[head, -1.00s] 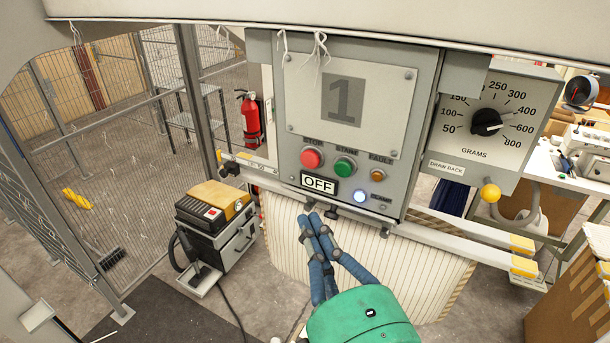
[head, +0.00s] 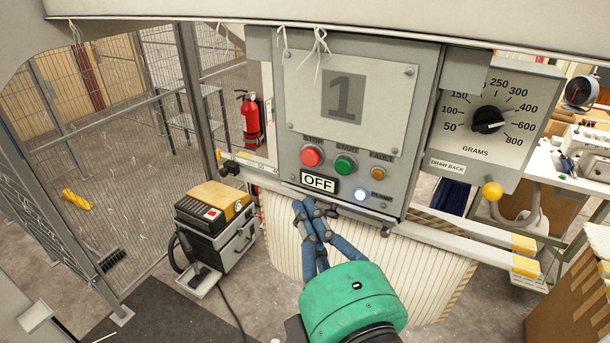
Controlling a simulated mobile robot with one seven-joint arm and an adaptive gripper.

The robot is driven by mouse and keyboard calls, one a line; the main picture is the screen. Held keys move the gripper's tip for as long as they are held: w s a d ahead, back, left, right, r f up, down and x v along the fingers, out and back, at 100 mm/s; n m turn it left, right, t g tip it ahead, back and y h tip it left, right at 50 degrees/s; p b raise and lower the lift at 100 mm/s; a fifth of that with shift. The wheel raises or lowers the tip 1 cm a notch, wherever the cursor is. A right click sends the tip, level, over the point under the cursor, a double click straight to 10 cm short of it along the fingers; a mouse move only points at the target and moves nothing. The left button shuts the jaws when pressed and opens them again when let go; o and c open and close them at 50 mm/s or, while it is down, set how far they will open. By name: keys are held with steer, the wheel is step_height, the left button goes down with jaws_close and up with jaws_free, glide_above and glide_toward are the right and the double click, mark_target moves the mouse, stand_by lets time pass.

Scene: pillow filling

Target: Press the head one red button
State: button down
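The control panel marked "1" (head: 294,110) shows in the head view, upper middle. The red STOP button (head: 311,156) is at its lower left, round and unobstructed. The green START button (head: 345,165) is to its right. My gripper (head: 304,203) has a green body and blue fingers. It points up toward the panel from below, with its fingertips drawn together and nothing held. In the picture the tips are just below the OFF sign (head: 319,182) and below the red button. The exact gap to the panel cannot be told.
An orange FAULT light (head: 378,173) and a lit lamp (head: 361,195) are on the panel. A rail (head: 420,227) runs beneath it. A GRAMS dial (head: 488,120) and yellow knob (head: 492,191) are to the right. A black machine (head: 216,228) stands at left.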

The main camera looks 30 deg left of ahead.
mark_target(305, 174)
steer(key=w+a, duration=0.1)
steer(key=w, duration=0.2)
steer(key=w+a+b, duration=0.1)
steer(key=w+a, duration=0.1)
steer(key=w, duration=0.1)
steer(key=w+a, duration=0.2)
steer(key=w, duration=0.1)
steer(key=shift+b, duration=0.35)
